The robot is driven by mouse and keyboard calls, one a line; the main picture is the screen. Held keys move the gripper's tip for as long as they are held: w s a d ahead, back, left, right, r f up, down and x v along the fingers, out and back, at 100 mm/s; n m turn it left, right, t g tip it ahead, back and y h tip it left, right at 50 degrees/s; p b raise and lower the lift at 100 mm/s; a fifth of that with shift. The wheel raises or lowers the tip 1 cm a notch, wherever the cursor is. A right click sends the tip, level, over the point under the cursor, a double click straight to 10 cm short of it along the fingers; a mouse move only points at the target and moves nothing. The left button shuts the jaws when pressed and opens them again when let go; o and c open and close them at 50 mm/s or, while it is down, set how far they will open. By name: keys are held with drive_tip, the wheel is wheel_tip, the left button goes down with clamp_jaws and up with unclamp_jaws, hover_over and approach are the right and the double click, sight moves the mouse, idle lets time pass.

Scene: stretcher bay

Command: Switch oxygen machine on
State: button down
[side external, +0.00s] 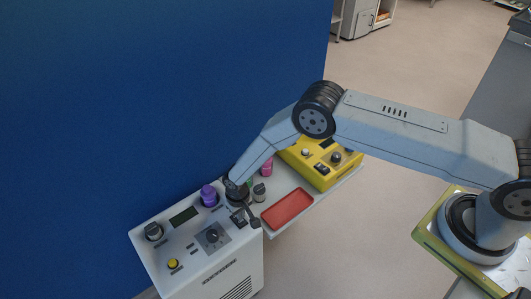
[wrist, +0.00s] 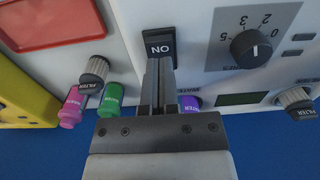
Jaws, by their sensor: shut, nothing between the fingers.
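The white oxygen machine (side external: 187,236) stands against the blue wall, with a numbered dial (side external: 212,236) and a display on its top. In the wrist view its dark rocker switch (wrist: 159,43) carries an upside-down ON mark. The dial also shows in the wrist view (wrist: 251,47), right of the switch. My gripper (wrist: 160,66) is shut and empty, its fingertips right at the near edge of the switch. I cannot tell whether they touch it. In the side view my gripper (side external: 246,214) is over the machine's right end and hides part of the panel there.
A red tray (side external: 288,208) and a yellow device (side external: 321,162) lie to the right. A purple bottle (side external: 208,196) and a grey knob-like filter (side external: 153,231) sit on the machine. Pink (wrist: 73,107) and green (wrist: 110,100) bottles and a filter (wrist: 94,72) stand close to my gripper.

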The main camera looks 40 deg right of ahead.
drive_tip(key=shift+f, duration=1.2)
idle(1.1)
drive_tip(key=shift+r, duration=3.55)
drive_tip(key=shift+d+r, duration=0.1)
drive_tip(key=shift+r, duration=0.05)
wheel_tip(320, 180, up, 11)
hover_over(241, 221)
drive_tip(key=d, duration=0.6)
drive_tip(key=s+d+r+t, duration=0.1)
drive_tip(key=s+d+r, duration=0.35)
drive_tip(key=r, duration=0.35)
drive_tip(key=s+d+r, duration=0.4)
drive_tip(key=s, duration=0.3)
drive_tip(key=s+d+r+t, duration=0.1)
drive_tip(key=s+d+r, duration=0.4)
drive_tip(key=s, duration=0.2)
drive_tip(key=shift+s+t, duration=0.2)
drive_tip(key=shift+t, duration=0.1)
